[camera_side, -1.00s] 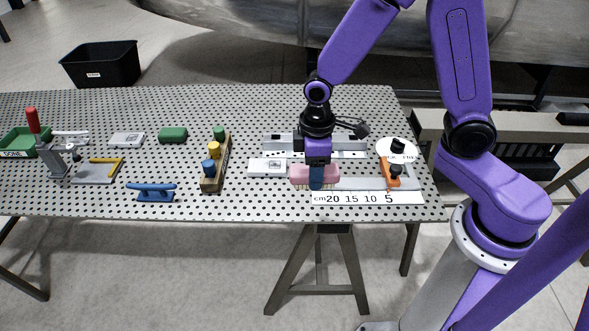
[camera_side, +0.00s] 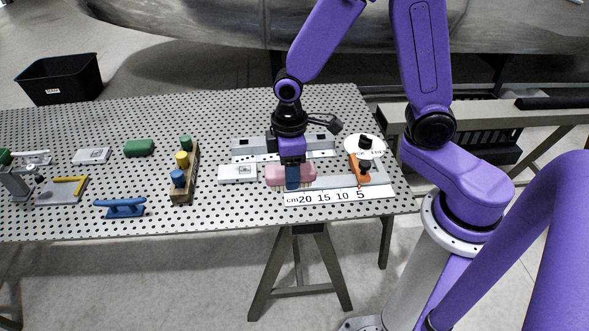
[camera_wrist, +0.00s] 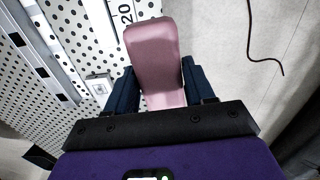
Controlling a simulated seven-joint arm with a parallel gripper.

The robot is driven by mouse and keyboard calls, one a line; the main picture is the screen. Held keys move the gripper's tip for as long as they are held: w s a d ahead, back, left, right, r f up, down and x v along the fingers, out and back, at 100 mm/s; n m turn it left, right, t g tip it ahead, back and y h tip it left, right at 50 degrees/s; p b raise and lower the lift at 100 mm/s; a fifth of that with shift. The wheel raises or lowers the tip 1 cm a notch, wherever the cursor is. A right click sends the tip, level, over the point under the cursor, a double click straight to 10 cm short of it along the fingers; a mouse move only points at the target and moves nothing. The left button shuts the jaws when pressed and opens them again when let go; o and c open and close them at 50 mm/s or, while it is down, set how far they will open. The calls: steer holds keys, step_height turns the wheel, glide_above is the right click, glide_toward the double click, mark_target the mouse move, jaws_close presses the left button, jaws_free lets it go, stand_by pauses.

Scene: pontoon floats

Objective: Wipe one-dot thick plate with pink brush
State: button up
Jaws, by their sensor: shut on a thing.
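My gripper (camera_side: 292,176) is shut on the pink brush (camera_side: 274,175), also seen in the wrist view (camera_wrist: 153,50) between the dark blue fingers (camera_wrist: 155,90). The brush is low over the near right part of the perforated table, just behind the ruler. Its underside is hidden, so contact cannot be told. A light grey plate with a small mark (camera_side: 238,174) lies just left of the brush. A similar plate (camera_side: 91,156) lies farther left. The dots on these plates are too small to count.
A white ruler (camera_side: 340,195) lies along the front edge. An orange clamp (camera_side: 361,170) stands right of the brush.

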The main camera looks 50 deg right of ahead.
steer(key=w+d+f, duration=0.1)
steer(key=w+f, duration=0.1)
steer(key=w, duration=0.8)
steer(key=w+d+f, duration=0.2)
steer(key=w, duration=0.7)
steer(key=shift+f, duration=3)
steer(key=shift+w+d+f, duration=0.55)
steer(key=shift+w+d, duration=0.05)
steer(key=shift+w, duration=0.05)
steer(key=shift+c, duration=0.3)
steer(key=shift+w+d, duration=0.8)
steer(key=shift+s+a, duration=1.45)
step_height(320, 180, up, 8)
